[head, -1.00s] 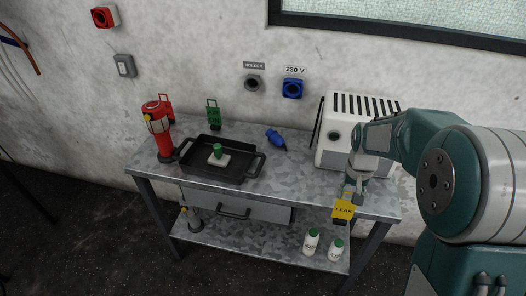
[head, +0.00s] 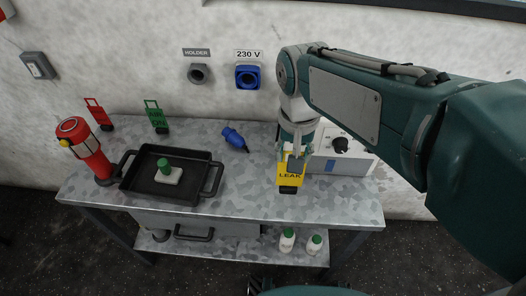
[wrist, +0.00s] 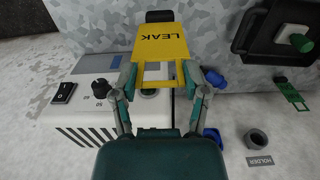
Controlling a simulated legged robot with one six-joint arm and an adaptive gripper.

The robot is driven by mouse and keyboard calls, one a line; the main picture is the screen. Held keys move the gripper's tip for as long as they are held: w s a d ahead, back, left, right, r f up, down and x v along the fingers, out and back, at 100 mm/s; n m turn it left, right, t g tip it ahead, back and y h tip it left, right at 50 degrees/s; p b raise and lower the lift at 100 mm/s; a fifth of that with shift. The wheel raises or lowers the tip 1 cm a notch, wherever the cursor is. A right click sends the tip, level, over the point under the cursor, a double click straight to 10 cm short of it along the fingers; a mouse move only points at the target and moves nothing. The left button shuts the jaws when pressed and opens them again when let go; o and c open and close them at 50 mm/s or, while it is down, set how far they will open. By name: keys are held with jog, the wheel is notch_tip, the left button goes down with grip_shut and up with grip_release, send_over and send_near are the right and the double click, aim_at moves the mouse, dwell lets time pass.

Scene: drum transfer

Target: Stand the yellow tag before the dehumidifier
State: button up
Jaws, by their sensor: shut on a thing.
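The yellow tag (head: 290,172), marked LEAK, has a dark foot and hangs upright in my gripper (head: 294,158). In the wrist view the fingers of my gripper (wrist: 165,82) are shut on the frame-like handle of the tag (wrist: 160,45). The white dehumidifier (head: 345,150) stands at the back right of the metal table, partly hidden behind my arm. The wrist view shows its switch, knob and vents (wrist: 85,118). The tag is in front of the dehumidifier's left part. I cannot tell whether its foot touches the table.
The metal table (head: 235,208) holds a black tray (head: 140,193) with a green-capped piece, a red torch-like lamp (head: 88,150), a green tag (head: 156,117), a red tag (head: 98,114) and a blue plug (head: 233,138). White bottles (head: 287,240) stand on the lower shelf. The table front is clear.

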jog(key=w+d+f, duration=0.6)
jog(key=d+f, duration=0.6)
jog(key=f, duration=0.1)
jog(key=shift+d, duration=0.35)
jog(key=shift+w, duration=0.1)
jog(key=o, duration=1.3)
jog(key=shift+f, duration=0.1)
jog(key=shift+c, duration=0.2)
